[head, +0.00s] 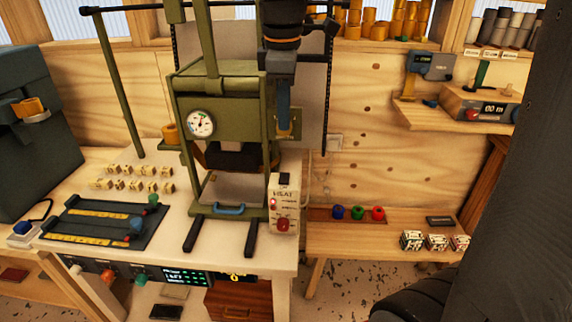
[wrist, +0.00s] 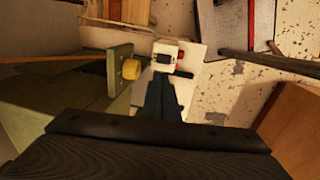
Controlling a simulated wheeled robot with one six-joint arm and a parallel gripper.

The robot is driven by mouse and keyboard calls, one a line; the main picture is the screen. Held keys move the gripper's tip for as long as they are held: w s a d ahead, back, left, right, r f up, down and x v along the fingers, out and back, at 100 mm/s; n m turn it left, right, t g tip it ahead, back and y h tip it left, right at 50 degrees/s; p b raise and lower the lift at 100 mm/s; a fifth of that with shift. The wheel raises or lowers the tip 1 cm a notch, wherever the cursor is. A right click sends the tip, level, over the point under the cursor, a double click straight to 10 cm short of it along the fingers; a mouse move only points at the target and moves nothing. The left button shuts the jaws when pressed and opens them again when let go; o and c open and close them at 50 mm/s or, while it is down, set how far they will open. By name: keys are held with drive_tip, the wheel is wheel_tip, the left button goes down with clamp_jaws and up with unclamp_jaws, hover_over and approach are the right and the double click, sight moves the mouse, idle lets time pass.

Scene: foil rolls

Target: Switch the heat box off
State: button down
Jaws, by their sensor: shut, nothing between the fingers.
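The heat box (head: 284,208) is a small white box labelled HEAT at the front right of the green press. It has a black switch (head: 285,180) on top, a small red lamp (head: 273,202) and a red knob (head: 283,224) on its front. I cannot tell the switch's position. My gripper (head: 284,128) hangs from above, over the heat box and apart from it. Its narrow fingers are shut and empty.
The green press (head: 215,95) with its dial stands beside and behind my gripper. A yellow knob (wrist: 131,69) sticks out close to the fingers in the wrist view. A low wooden side table (head: 345,236) stands to the right.

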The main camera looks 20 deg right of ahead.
sight(285, 175)
drive_tip(key=f+p, duration=0.1)
drive_tip(key=f, duration=0.3)
drive_tip(key=w+f+p, duration=0.1)
drive_tip(key=f, duration=0.4)
drive_tip(key=f+p, duration=0.1)
drive_tip(key=f, duration=0.4)
drive_tip(key=shift+w+d, duration=0.4)
